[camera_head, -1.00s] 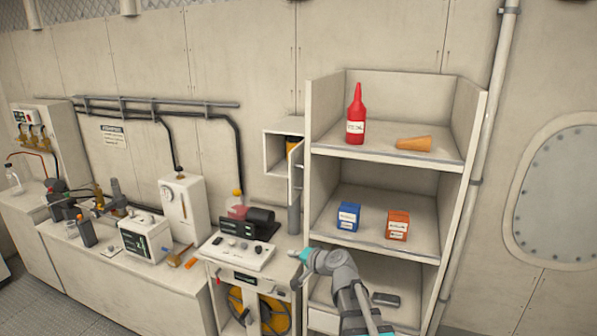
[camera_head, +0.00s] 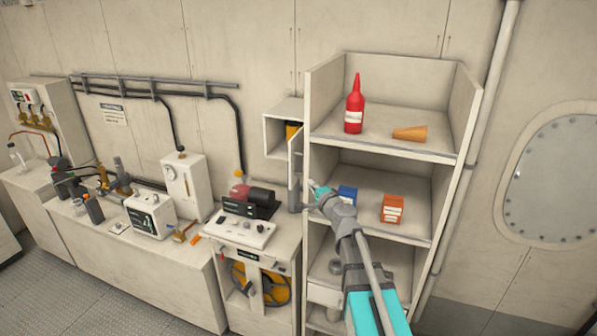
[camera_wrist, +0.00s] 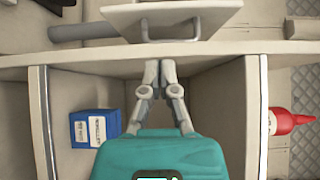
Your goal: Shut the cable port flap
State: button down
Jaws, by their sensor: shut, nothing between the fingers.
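The flap (camera_head: 295,172) looks like the pale door hinged on a small wall box (camera_head: 283,133). It stands open, swung out from the box beside the shelf unit's left side. In the wrist view I take the pale panel (camera_wrist: 172,17) with a bar handle at the top to be this flap. My gripper (camera_head: 313,186) is at the shelf unit's left front edge, close to the flap. In the wrist view the closed fingertips (camera_wrist: 160,72) point toward the handle, apart from it, with nothing held. Whether the fingertips touch the shelf edge is unclear.
The shelf unit (camera_head: 313,150) stands right of the flap; its edge (camera_wrist: 230,47) crosses the wrist view before the fingers. A console (camera_head: 237,231) stands below left.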

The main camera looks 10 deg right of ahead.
aim_at(294, 167)
jog(key=shift+w, duration=0.15)
jog(key=shift+x, duration=4.85)
jog(key=shift+a, duration=0.1)
